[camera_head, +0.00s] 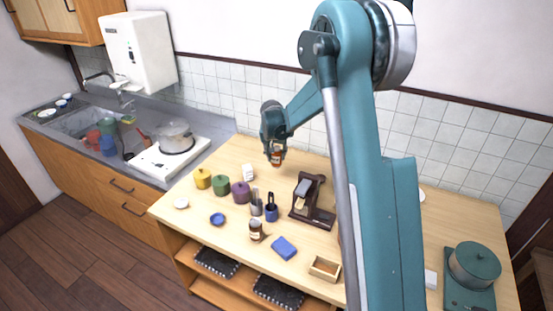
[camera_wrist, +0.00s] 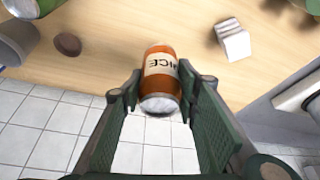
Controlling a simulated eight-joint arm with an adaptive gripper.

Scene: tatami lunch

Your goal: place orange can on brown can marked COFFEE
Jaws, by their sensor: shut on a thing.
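The orange can (camera_head: 277,158) is held by my gripper (camera_head: 273,143) near the back edge of the table, by the tiled wall. In the wrist view the orange can (camera_wrist: 160,72) sits between the two fingers of my gripper (camera_wrist: 159,86), with a white label whose letters look upside down. I cannot tell exactly how far it is above the table. The brown can (camera_head: 256,231) with a pale label stands near the table's front, in front of the grey and blue cups. Its lettering is too small to read. It cannot be made out in the wrist view.
A dark brown machine (camera_head: 312,201) stands right of the cups. Yellow (camera_head: 202,179), green (camera_head: 221,185) and purple (camera_head: 241,192) pots stand left. A blue sponge (camera_head: 284,248) and wooden box (camera_head: 325,268) lie right of the brown can. A blue dish (camera_head: 218,219) lies left.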

